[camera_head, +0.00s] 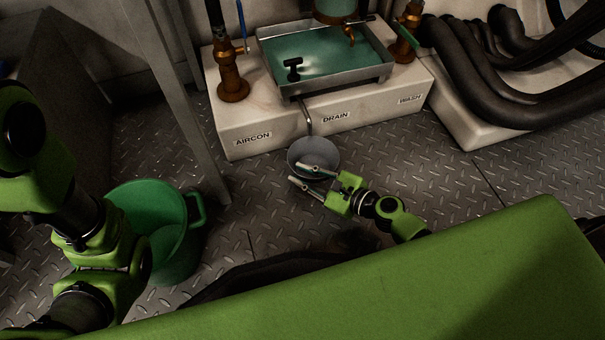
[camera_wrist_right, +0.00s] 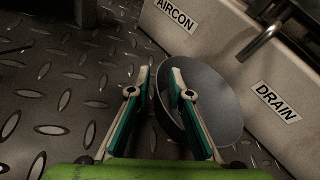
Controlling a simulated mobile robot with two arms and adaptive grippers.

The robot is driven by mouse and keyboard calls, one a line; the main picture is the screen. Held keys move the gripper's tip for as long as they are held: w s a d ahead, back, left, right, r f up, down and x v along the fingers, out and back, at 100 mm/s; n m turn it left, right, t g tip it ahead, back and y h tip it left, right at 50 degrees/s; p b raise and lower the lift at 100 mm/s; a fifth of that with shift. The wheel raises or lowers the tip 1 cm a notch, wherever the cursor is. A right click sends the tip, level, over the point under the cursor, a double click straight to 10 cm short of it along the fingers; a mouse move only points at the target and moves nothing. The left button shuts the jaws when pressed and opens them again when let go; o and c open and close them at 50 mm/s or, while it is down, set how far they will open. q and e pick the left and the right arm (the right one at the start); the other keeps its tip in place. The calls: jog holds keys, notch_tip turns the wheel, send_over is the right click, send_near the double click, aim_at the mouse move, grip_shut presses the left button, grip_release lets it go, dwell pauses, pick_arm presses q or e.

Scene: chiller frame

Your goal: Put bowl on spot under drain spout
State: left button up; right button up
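A grey bowl (camera_head: 314,150) sits on the floor by the front of the white plinth, below the bent drain spout (camera_head: 308,122). In the right wrist view the bowl (camera_wrist_right: 213,104) lies right of centre, with the spout (camera_wrist_right: 262,42) up and to its right. My right gripper (camera_head: 298,174) is at the bowl's near side with its fingers apart. One finger reaches over the bowl and the other is outside it. In the wrist view the near rim shows between the fingertips (camera_wrist_right: 160,78); contact is unclear. A floor spot under the bowl cannot be made out. My left gripper is out of view.
The plinth carries AIRCON, DRAIN (camera_head: 335,117) and WASH labels and a metal tray (camera_head: 375,76) of greenish liquid. A green bucket (camera_head: 187,240) stands at left beside a metal post (camera_head: 180,100). Thick black hoses (camera_head: 480,95) lie at right. Floor right of the bowl is clear.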

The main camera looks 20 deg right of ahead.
dwell(0.3)
jog(key=shift+r, duration=0.3)
jog(key=p+v, duration=0.4)
jog(key=v, duration=0.6)
jog(key=shift+s+d+r, duration=0.1)
jog(key=shift+s+d, duration=0.15)
jog(key=shift+s, duration=0.1)
jog(key=shift+s+d+r, duration=0.1)
jog(key=shift+s+d, duration=0.25)
jog(key=shift+s, duration=0.1)
